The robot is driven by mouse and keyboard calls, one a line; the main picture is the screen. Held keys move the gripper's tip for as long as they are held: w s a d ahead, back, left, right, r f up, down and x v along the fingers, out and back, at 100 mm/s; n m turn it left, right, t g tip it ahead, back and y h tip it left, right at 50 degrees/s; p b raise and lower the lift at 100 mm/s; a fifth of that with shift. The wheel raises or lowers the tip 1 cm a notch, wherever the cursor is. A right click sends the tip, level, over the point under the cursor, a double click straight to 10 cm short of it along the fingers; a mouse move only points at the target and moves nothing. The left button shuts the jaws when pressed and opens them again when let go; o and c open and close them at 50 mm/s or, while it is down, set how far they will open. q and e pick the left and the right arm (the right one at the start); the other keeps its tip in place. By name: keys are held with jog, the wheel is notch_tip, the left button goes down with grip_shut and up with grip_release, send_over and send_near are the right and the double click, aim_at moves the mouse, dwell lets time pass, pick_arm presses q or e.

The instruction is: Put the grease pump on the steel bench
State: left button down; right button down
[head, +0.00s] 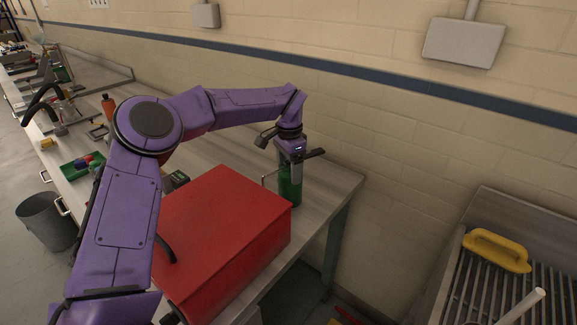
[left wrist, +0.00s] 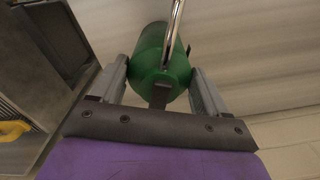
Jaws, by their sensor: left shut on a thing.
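The grease pump has a green body (head: 289,188) and stands upright on the right end of the steel bench (head: 336,184), behind the red box. My left gripper (head: 290,163) reaches down over it from above and is shut on it. In the left wrist view the green grease pump (left wrist: 161,65) sits between the two fingers of my left gripper (left wrist: 160,82), with a shiny metal rod across it. The red box hides part of the bench near the pump, and I cannot tell if the pump's base touches the bench. My right gripper is not in view.
A large red box (head: 222,222) stands on the bench just in front of the pump. A green tray (head: 80,166) with small parts and an orange bottle (head: 108,106) are farther left. A brick wall runs behind.

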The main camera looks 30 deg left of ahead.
pick_arm(q)
jog(key=shift+f, duration=0.1)
grip_release()
notch_tip(320, 180, up, 12)
jog(key=b, duration=0.1)
jog(key=shift+r, duration=0.2)
jog(key=shift+s+f, duration=0.1)
dwell(0.3)
